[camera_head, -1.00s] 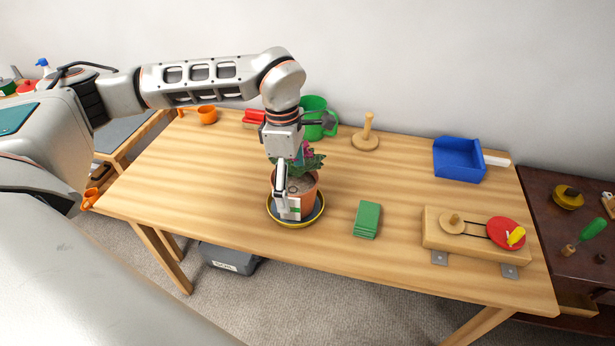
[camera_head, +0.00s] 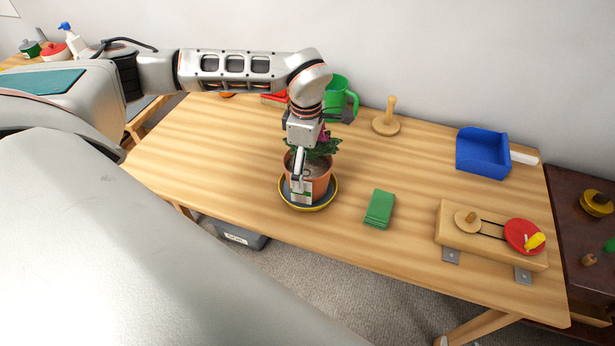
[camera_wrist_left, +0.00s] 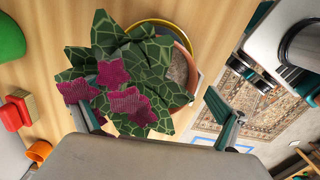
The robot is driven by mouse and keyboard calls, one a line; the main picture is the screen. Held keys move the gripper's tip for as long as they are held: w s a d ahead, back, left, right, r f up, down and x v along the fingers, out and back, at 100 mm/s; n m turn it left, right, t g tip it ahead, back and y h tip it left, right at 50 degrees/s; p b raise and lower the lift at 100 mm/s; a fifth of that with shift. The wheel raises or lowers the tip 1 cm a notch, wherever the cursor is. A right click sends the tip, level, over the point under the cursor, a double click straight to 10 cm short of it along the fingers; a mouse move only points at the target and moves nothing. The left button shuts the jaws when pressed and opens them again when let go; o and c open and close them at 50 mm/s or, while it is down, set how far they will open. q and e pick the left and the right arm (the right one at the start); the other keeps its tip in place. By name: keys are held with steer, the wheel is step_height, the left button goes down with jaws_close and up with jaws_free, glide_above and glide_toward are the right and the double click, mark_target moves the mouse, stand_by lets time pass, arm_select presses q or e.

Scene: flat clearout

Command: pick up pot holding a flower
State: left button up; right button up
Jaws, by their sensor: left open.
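The terracotta pot (camera_head: 322,187) stands upright in a yellow-rimmed saucer (camera_head: 325,204) near the table's front edge. It holds a leafy plant with magenta flowers (camera_head: 323,136). My left gripper (camera_head: 306,172) is open above and around the pot, one finger down along its near side; the other finger is hidden in the head view. In the left wrist view, the flowers (camera_wrist_left: 112,75) and patterned leaves lie between and beyond the two spread fingers (camera_wrist_left: 155,115), and part of the pot's rim (camera_wrist_left: 192,60) shows. I cannot tell whether a finger touches the pot. My right gripper is not in view.
Green pads (camera_head: 379,209) lie just right of the saucer. A green mug (camera_head: 336,94) stands behind the plant. A wooden peg stand (camera_head: 386,122), blue dustpan (camera_head: 482,153) and wooden pulley board (camera_head: 480,236) are further right.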

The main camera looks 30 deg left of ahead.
arm_select(q)
steer(key=shift+f, duration=0.1)
steer(key=c, duration=1.4)
steer(key=shift+w, duration=0.1)
steer(key=c, duration=0.4)
